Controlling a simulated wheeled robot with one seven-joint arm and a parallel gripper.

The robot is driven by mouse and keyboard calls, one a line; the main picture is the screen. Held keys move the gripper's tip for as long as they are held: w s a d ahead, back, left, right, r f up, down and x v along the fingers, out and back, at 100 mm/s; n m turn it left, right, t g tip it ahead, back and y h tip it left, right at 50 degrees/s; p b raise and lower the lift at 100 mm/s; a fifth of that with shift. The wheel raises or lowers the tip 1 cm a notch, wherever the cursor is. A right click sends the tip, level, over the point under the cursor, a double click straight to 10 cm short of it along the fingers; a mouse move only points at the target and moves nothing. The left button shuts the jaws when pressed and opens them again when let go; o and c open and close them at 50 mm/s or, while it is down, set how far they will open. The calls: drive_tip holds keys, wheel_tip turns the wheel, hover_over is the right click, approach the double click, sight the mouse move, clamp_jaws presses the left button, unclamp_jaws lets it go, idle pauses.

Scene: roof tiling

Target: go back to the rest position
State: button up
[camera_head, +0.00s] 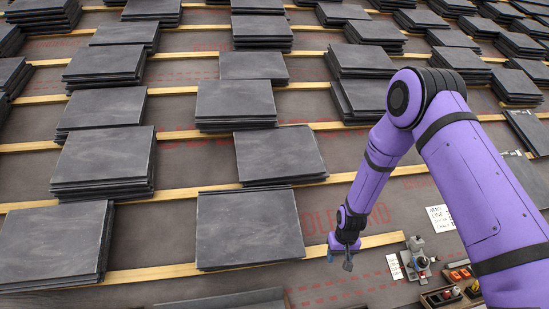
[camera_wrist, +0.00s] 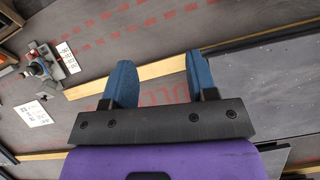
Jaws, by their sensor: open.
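My gripper (camera_head: 343,257) hangs at the end of my purple arm, above the roof underlay near the lower middle of the head view. In the wrist view its two blue-padded fingers (camera_wrist: 160,82) stand apart with nothing between them. Beneath them lie dark underlay with red print and a wooden batten (camera_wrist: 150,77). In the head view a slate tile (camera_head: 247,229) lies just left of my gripper, apart from it. The same area shows a slate surface at the right of the wrist view (camera_wrist: 280,80).
Stacks of dark slates (camera_head: 105,157) cover the roof on wooden battens (camera_head: 170,193). Right of my gripper are a grey tool (camera_head: 416,258), white paper labels (camera_head: 440,218) and a wooden box of small items (camera_head: 443,297). Bare underlay (camera_head: 345,288) lies below my gripper.

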drive_tip(key=s+d+r+t, duration=0.15)
drive_tip(key=s+r, duration=0.25)
drive_tip(key=r, duration=0.7)
drive_tip(key=s+d+r, duration=0.2)
drive_tip(key=s+r, duration=0.1)
drive_tip(key=r, duration=0.9)
drive_tip(key=s+d+r+t, duration=0.1)
drive_tip(key=s+r, duration=0.3)
drive_tip(key=r, duration=0.7)
drive_tip(key=s+d+r, duration=0.1)
drive_tip(key=s+r, duration=0.3)
drive_tip(key=s, duration=0.5)
drive_tip(key=s+d+r+t, duration=0.1)
drive_tip(key=s+r, duration=0.3)
drive_tip(key=s, duration=0.5)
drive_tip(key=s+d+r, duration=0.2)
drive_tip(key=s+r, duration=0.2)
drive_tip(key=s, duration=0.4)
drive_tip(key=shift+s+d+r+m+h, duration=0.15)
drive_tip(key=shift+s+r+m+h, duration=0.15)
drive_tip(key=shift+s+h, duration=0.1)
drive_tip(key=shift+w, duration=0.1)
drive_tip(key=shift+c, duration=0.2)
